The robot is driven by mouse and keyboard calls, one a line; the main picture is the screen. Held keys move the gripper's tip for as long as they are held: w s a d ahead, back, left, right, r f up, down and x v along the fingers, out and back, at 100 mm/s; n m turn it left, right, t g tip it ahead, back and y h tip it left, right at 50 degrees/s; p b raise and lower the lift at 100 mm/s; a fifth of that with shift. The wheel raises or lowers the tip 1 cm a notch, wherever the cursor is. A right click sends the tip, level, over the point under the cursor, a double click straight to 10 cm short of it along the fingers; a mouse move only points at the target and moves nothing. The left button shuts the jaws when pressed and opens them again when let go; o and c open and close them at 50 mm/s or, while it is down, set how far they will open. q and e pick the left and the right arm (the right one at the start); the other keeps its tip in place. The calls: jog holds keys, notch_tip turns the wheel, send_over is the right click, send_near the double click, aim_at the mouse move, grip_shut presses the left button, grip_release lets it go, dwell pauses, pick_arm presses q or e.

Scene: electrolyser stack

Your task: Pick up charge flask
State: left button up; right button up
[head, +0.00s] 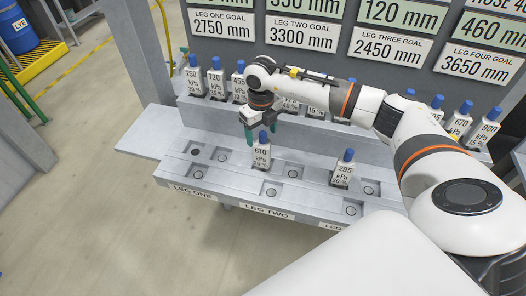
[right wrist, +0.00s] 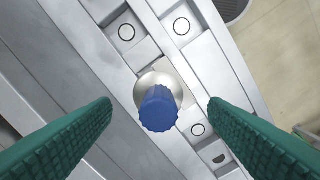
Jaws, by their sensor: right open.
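A white flask (head: 261,157) with a blue cap, labelled 610 kPa, stands upright in the recessed bench behind the LEG TWO label. My right gripper (head: 262,133) is just above it, pointing down, with green fingers apart. In the right wrist view the blue cap (right wrist: 158,108) lies between the two open fingers, with a gap on each side. A second blue-capped flask (head: 343,174), labelled 295 kPa, stands upright further right on the same bench. My left gripper is not in view.
A row of similar flasks (head: 215,85) stands on the shelf behind, partly hidden by my right arm. Several empty round seats (head: 271,192) show in the bench (head: 165,172). Goal signs (head: 301,35) hang on the panel above. A blue barrel (head: 14,28) is far left.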

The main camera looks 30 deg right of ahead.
aim_at(263, 143)
jog(key=f+p, duration=0.2)
jog(key=f, duration=0.1)
jog(key=shift+s+f, duration=0.3)
jog(key=shift+s, duration=0.05)
jog(key=shift+f, duration=0.65)
jog(key=shift+w+r, duration=0.1)
grip_shut()
